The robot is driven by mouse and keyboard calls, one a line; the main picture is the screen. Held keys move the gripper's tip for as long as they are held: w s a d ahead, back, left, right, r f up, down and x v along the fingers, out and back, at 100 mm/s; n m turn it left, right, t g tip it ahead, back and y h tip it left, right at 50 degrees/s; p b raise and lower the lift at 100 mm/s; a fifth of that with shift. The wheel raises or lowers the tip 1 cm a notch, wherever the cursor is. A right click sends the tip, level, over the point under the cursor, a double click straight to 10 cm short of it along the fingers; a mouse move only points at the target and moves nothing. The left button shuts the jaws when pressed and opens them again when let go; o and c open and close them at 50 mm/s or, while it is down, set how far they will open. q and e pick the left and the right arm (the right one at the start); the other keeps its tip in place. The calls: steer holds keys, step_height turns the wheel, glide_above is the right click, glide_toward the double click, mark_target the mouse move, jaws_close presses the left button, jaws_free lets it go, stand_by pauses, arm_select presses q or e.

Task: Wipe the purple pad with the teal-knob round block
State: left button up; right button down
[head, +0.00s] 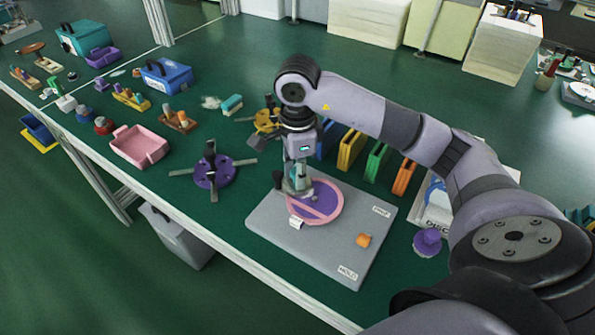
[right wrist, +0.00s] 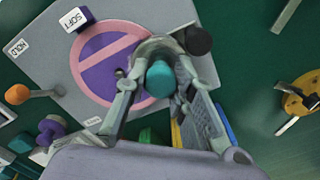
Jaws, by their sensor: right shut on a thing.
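The purple pad (head: 327,203) is a round disc with a pink rim and a pink band across it, set on a grey board (head: 275,218). It also shows in the right wrist view (right wrist: 98,78). My right gripper (head: 299,181) points down at the pad's far left edge and is shut on the teal-knob round block. The teal knob (right wrist: 160,79) shows between the fingers in the right wrist view, with the grey block body partly hidden around it. I cannot tell whether the block touches the pad. My left gripper is not in view.
A purple-hubbed spoked fixture (head: 213,171) stands left; a purple knobbed piece (head: 428,242) stands right. Coloured upright plates (head: 377,160) stand behind.

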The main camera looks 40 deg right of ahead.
steer(key=shift+s+d, duration=0.25)
steer(key=shift+s, duration=0.3)
steer(key=shift+s+d, duration=0.25)
steer(key=shift+s, duration=0.25)
steer(key=shift+s+f+b, duration=0.1)
steer(key=shift+s+b, duration=0.2)
steer(key=shift+s+d+f, duration=0.1)
steer(key=shift+s+d, duration=0.15)
steer(key=shift+s, duration=0.35)
steer(key=shift+s+d+b, duration=0.2)
steer(key=shift+s+b, duration=0.3)
steer(key=shift+s, duration=0.1)
steer(key=shift+w+a+r, duration=0.1)
steer(key=shift+w+r, duration=0.1)
steer(key=shift+w, duration=0.05)
steer(key=shift+w+a+r, duration=0.1)
steer(key=shift+w+a, duration=0.1)
steer(key=shift+w, duration=0.35)
steer(key=shift+w+a+r+p, duration=0.2)
steer(key=shift+w+a, duration=0.25)
steer(key=shift+w, duration=0.4)
steer(key=shift+w+a+r+p, duration=0.15)
steer(key=shift+w+a, duration=0.3)
steer(key=shift+w, duration=0.35)
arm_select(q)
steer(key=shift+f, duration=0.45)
arm_select(e)
steer(key=shift+d, duration=0.15)
